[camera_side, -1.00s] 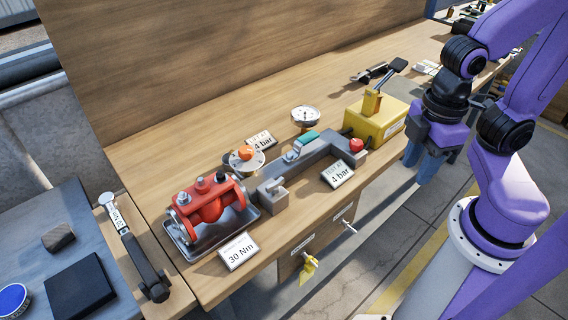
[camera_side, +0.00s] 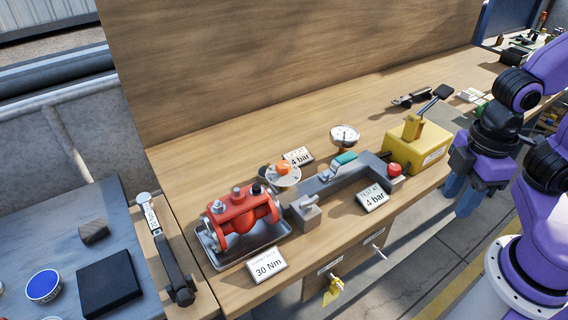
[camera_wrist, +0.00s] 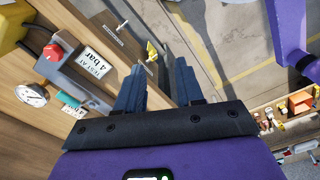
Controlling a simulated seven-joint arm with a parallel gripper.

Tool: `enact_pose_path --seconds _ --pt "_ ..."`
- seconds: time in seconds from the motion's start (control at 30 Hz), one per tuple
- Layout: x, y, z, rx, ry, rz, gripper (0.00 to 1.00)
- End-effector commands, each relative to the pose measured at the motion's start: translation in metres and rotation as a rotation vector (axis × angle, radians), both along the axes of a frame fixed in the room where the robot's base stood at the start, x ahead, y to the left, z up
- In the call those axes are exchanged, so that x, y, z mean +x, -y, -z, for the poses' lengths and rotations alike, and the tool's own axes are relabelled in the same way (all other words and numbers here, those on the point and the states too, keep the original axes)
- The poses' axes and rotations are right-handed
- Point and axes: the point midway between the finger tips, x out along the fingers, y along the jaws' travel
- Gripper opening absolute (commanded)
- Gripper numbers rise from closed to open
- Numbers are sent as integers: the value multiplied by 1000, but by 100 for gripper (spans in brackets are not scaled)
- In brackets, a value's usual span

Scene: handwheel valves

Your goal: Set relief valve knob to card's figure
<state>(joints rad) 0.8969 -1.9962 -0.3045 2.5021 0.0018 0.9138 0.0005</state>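An orange knob (camera_side: 284,167) sits on a round pale dial plate (camera_side: 287,180) behind the grey manifold; its setting is too small to read. A card (camera_side: 298,157) behind it reads "TEST AT 4 bar", and a similar card (camera_side: 373,197) stands at the front. That front card also shows in the wrist view (camera_wrist: 93,65). A red knob (camera_side: 395,169) sits at the manifold's right end. My gripper (camera_side: 460,200) hangs beyond the bench's front edge, right of the manifold. In the wrist view its blue fingers (camera_wrist: 158,72) are apart with nothing between them.
A round gauge (camera_side: 344,133) stands behind the grey manifold (camera_side: 335,178) with its teal-handled lever. A yellow pump (camera_side: 418,150) stands right. A red valve body (camera_side: 240,210) sits in a tray left, near a "30 Nm" card (camera_side: 267,266). A yellow tag (camera_side: 332,290) hangs at the front.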

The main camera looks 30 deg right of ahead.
Motion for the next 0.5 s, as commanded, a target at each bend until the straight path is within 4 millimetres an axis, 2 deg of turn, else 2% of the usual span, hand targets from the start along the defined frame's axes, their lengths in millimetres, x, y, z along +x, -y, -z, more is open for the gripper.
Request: enact_pose_path --seconds 0.03,0.1,0.27,0.5 --pt "0 0 0 0 0 0 37" --pt "1 0 0 0 0 4 59" --pt "15 -11 -3 -1 -3 106 59" --pt "72 -51 -13 -2 -13 521 59"
